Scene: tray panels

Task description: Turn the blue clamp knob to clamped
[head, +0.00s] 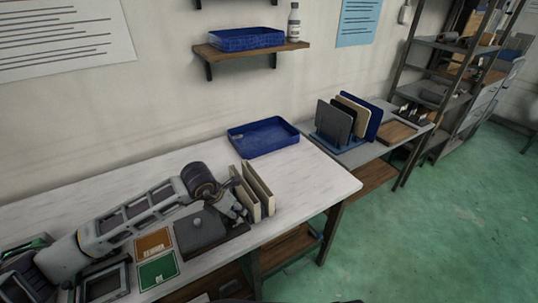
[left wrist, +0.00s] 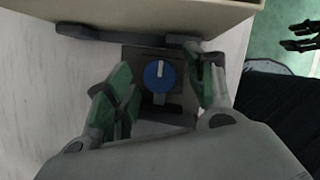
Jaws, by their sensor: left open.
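The blue clamp knob (left wrist: 159,76) shows in the left wrist view, on a dark square plate (left wrist: 137,59). Its white pointer mark points up in the picture. My left gripper (left wrist: 163,87) is open, its green-padded fingers on either side of the knob, apart from it as far as I can tell. In the head view my left gripper (head: 236,208) is low beside cream upright panels (head: 260,188), and the knob is hidden there. A dark two-pronged shape (left wrist: 303,37) at the right wrist-view edge looks like my right gripper; its opening is unclear.
A grey lidded block (head: 201,230) sits close under my left arm. Orange (head: 153,244) and green (head: 158,271) cards lie nearby. A blue tray (head: 264,137) stands farther back. The white tabletop (head: 315,180) is clear to the right of the panels.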

